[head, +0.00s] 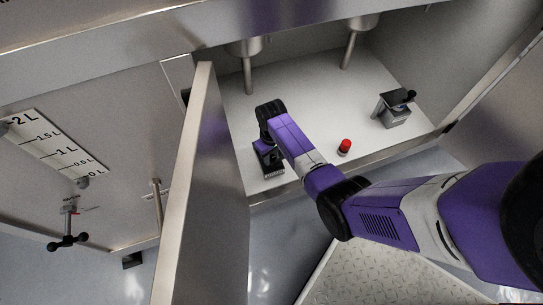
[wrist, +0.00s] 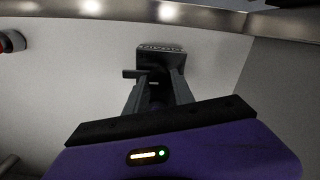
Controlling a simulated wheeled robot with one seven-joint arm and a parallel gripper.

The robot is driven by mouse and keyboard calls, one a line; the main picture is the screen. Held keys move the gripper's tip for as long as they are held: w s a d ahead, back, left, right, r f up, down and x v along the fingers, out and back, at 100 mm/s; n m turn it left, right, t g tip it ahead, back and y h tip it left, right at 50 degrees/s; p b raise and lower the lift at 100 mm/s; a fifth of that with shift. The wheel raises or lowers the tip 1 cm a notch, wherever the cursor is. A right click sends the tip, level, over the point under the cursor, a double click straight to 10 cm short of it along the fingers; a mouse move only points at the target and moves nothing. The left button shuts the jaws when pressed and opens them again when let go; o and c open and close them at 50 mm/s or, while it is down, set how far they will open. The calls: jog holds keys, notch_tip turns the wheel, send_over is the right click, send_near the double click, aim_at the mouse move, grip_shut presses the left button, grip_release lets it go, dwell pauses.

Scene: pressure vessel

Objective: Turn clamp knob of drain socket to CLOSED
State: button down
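A dark clamp socket (head: 270,166) with a ribbed edge sits on the white cabinet floor at the left. My gripper (head: 264,147) points down just above it, mostly hidden by my arm. In the wrist view the socket (wrist: 160,58) lies beyond the fingertips, and a short dark knob bar (wrist: 133,73) sticks out to the left. My gripper's two fingers (wrist: 160,78) stand apart on either side of the knob's middle. Contact with the knob cannot be made out. No OPEN or CLOSED label is readable.
A second grey clamp socket with a black knob (head: 404,97) stands at the right. A red cap (head: 345,147) stands between the sockets. Two metal pipes (head: 248,75) hang above. The open door (head: 190,190) is close left of my arm.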

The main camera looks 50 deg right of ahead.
jog(key=shift+n, duration=0.3)
jog(key=n+p, duration=0.2)
jog(key=n, duration=0.1)
jog(key=shift+r, duration=0.15)
jog(key=n+p, duration=0.2)
jog(key=n, duration=0.2)
jog(key=shift+n, duration=0.4)
jog(key=n+p, duration=0.1)
jog(key=n, duration=0.3)
jog(key=shift+n, duration=0.3)
jog(key=n+p, duration=0.1)
jog(key=n, duration=0.3)
jog(key=shift+f+n, duration=0.2)
jog(key=shift+n, duration=0.1)
jog(key=c, duration=1.1)
grip_release()
jog(key=shift+o, duration=0.2)
